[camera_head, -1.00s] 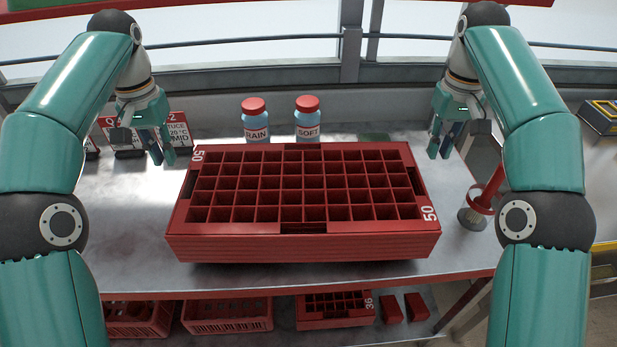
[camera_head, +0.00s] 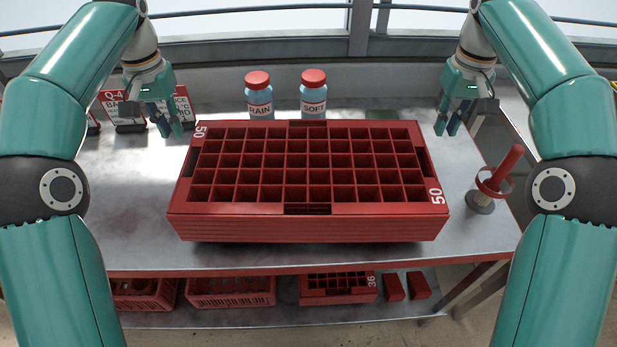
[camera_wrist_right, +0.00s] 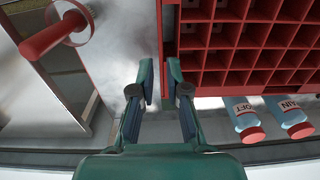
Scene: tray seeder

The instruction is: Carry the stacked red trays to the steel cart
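The stacked red trays (camera_head: 300,226) stand on the steel bench, many-celled and marked 50. They seem to lie closely one on another; how many is unclear. Their end also shows in the right wrist view (camera_wrist_right: 168,20). My left gripper (camera_head: 168,122) is open and empty, left of the stack's far left corner. My right gripper (camera_head: 446,120) is open and empty, just right of the far right corner. In the right wrist view its two fingers (camera_wrist_right: 160,85) are apart, with the stack's end close by. The steel cart is not recognisable in view.
Two blue bottles with red caps (camera_head: 258,95) (camera_head: 313,95) stand behind the stack. Sign cards (camera_head: 130,110) stand at the back left. A red-handled tool (camera_head: 497,175) stands to the right. Red crates (camera_head: 231,292) lie on the lower shelf. Bare bench (camera_head: 130,215) lies left of the stack.

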